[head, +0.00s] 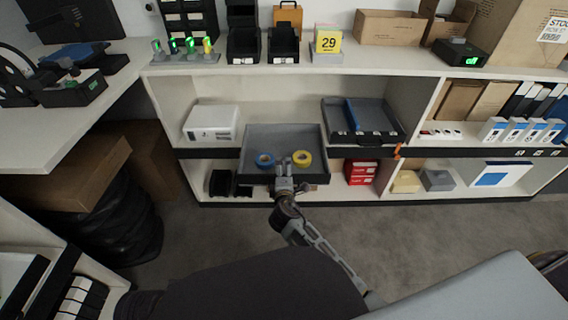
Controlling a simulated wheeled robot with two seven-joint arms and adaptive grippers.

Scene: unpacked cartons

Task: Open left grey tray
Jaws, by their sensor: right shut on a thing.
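The left grey tray (284,138) sticks out of the shelf unit, with its open top and inner floor in view. A blue tape roll (264,160) and a yellow tape roll (303,160) lie in it near the front. My right gripper (284,168) is at the middle of the tray's front edge and is shut on the tray. The gripper and wrist hide part of the front wall. My left gripper is not in view.
A second grey tray (382,116) with a blue divider sits to the right. A white box (211,122) stands on the left of the shelf. Red boxes (361,172) sit on the lower shelf. The grey floor (235,232) before the unit is clear.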

